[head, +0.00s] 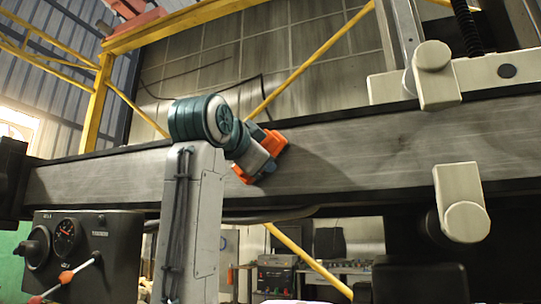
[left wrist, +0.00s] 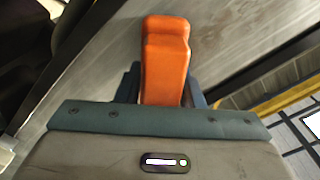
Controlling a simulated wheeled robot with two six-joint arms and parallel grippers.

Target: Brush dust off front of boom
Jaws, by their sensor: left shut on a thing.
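The boom (head: 370,145) is a long grey beam crossing the head view, with pale, streaky smears on its front face. My left gripper (head: 262,157) is in front of the boom, left of the middle. It is shut on a brush with an orange body (head: 274,143). In the left wrist view the orange brush handle (left wrist: 165,60) stands between the two fingers, with the grey boom face (left wrist: 220,30) behind it. The bristles are hidden, so I cannot tell whether they touch the boom. My right gripper is not in view.
A pale carriage with rounded knobs (head: 463,205) grips the boom on the right. A dark gauge box (head: 85,250) with a red-knobbed lever (head: 67,277) hangs below the boom's left end. Yellow frame bars (head: 310,62) stand behind. The boom face between brush and carriage is clear.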

